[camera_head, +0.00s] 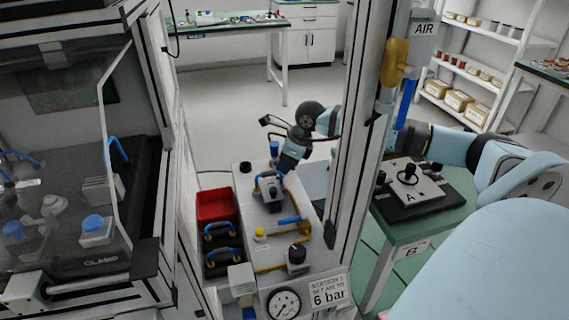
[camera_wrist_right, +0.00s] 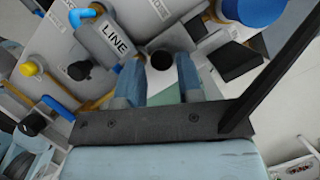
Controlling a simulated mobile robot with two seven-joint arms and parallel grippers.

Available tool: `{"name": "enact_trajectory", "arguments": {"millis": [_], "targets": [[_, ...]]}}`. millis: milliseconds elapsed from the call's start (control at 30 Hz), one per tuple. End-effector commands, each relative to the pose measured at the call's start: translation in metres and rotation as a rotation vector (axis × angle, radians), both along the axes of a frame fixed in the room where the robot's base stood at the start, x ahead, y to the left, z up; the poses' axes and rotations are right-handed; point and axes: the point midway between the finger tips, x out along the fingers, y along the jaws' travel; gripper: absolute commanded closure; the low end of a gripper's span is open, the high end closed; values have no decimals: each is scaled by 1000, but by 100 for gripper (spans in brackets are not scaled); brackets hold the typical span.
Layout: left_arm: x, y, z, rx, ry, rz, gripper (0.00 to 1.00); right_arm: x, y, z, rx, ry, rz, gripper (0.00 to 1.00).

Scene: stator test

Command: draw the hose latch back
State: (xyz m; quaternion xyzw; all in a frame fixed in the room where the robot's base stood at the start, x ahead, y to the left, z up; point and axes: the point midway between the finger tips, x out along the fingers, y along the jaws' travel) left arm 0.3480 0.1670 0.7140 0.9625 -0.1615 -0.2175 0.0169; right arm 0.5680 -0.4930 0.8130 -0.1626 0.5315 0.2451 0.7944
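A grey block marked LINE (camera_wrist_right: 112,38) with a blue hose elbow (camera_wrist_right: 82,14) sits on the pale station panel. In the head view this fitting (camera_head: 266,188) stands near the panel's far end. Beside the block, a round black knob (camera_wrist_right: 161,60) shows in the right wrist view; I cannot tell whether it is the hose latch. My right gripper (camera_wrist_right: 158,72) is open. Its two blue-grey fingers stand apart, with the knob seen between them; contact cannot be told. In the head view the right gripper (camera_head: 278,166) is above the fitting, partly hidden. My left gripper is not in view.
A white post (camera_head: 352,150) stands in front of my right arm. A glazed cabinet (camera_head: 60,180) fills the left.

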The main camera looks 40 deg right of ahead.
Motion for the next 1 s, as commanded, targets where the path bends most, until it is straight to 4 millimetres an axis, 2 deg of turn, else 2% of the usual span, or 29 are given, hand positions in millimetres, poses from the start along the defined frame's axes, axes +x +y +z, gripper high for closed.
{"name": "enact_trajectory", "arguments": {"millis": [333, 500, 700, 1000], "targets": [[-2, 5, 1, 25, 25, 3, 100, -23, -17, 69, -5, 0, 0, 66], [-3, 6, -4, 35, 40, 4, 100, -34, -23, 100, -3, 0, 1, 66], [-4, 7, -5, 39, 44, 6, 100, -41, -28, 118, -2, 0, 1, 66], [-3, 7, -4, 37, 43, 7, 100, -42, -28, 121, 0, 1, 1, 66]]}}
